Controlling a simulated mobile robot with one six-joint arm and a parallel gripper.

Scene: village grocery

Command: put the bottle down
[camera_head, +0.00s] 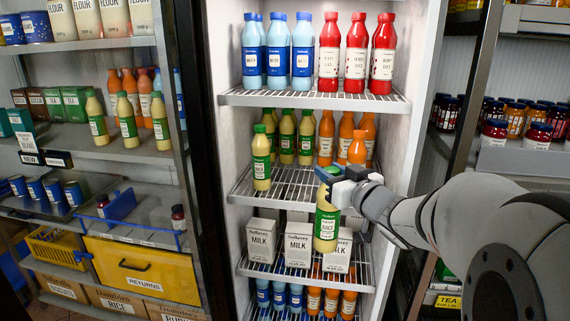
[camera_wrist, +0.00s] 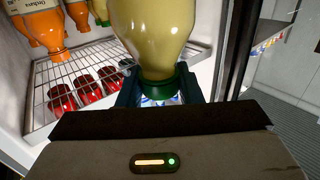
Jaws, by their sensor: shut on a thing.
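A pale yellow-green juice bottle (camera_head: 327,222) with a green label and green cap is in my gripper (camera_head: 340,174), which is shut on it near the cap. The bottle is roughly upright, in front of the open fridge's wire shelves. In the wrist view the bottle (camera_wrist: 154,38) fills the top middle, cap downward, with the gripper (camera_wrist: 160,92) around the cap and neck. In the head view its lower part overlaps the milk cartons (camera_head: 299,244); I cannot tell whether it touches anything.
The middle fridge shelf (camera_head: 290,184) holds similar green-capped bottles (camera_head: 261,157) and orange bottles (camera_head: 326,138), with bare wire at its front. Red and blue bottles stand above. A side shelf at left holds a yellow returns bin (camera_head: 143,272).

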